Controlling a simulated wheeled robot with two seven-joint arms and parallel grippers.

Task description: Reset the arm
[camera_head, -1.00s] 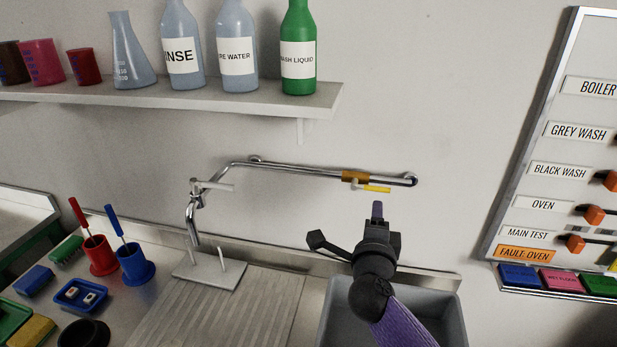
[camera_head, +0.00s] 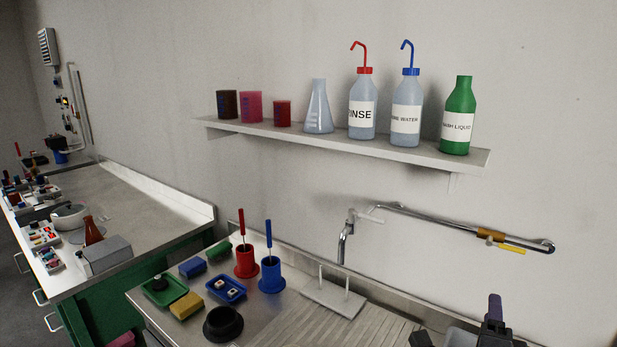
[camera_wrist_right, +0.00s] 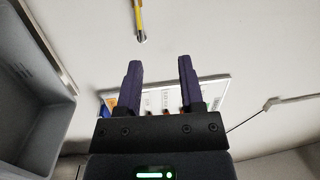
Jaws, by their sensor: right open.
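My right gripper (camera_head: 494,308) shows at the lower right of the head view, in front of the wall and below the wall pipe. In the right wrist view its two purple fingers (camera_wrist_right: 160,85) stand apart with nothing between them. It is open and empty. Most of the right arm is below the picture edge. My left gripper is not in any view.
A grey sink basin (camera_wrist_right: 42,85) is at the left of the wrist view. A pipe with a yellow-handled valve (camera_head: 508,246) runs along the wall. A shelf (camera_head: 350,145) holds bottles and beakers. Brush holders, sponges and trays stand on the counter (camera_head: 180,335).

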